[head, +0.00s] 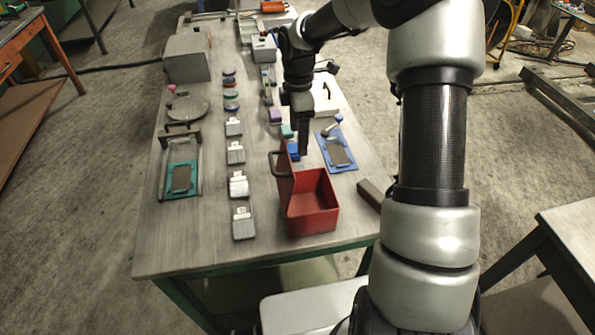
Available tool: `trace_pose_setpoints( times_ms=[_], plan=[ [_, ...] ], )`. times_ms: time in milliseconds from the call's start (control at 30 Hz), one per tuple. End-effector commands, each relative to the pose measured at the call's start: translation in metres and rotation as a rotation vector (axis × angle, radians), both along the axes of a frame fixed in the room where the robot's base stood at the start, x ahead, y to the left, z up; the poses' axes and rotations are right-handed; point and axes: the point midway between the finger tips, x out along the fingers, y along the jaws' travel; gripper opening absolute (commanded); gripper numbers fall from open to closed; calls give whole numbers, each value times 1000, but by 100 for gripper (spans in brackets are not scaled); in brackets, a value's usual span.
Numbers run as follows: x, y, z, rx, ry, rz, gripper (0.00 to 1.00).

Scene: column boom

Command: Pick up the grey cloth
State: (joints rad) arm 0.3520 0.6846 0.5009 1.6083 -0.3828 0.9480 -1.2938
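I cannot say for sure which thing is the grey cloth. Two flat grey pieces show in the head view: one (181,178) lies on a teal tray (170,193) at the left of the table, and one (338,152) lies on a blue tray (347,166) at the right. My gripper (303,150) points down over the table, behind the open red box (313,222) and just left of the blue tray. It looks narrow from here, and the gap between its fingers does not show. I see nothing clearly held in it.
A long table (160,250) carries a row of grey blocks with white tops (238,185), several coloured round pieces (230,93) and a grey box (188,58). A dark bar (370,194) lies at the right edge. The table's front left corner is clear.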

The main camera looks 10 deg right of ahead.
Motion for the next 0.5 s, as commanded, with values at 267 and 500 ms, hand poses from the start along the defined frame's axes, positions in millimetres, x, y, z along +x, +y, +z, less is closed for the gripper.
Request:
trace_pose_setpoints(
  times_ms=[267, 500],
  plan=[
    [-1, 1, -59, 1, 2, -1, 70],
    [-1, 0, -79, 0, 1, -2, 70]
  ],
)
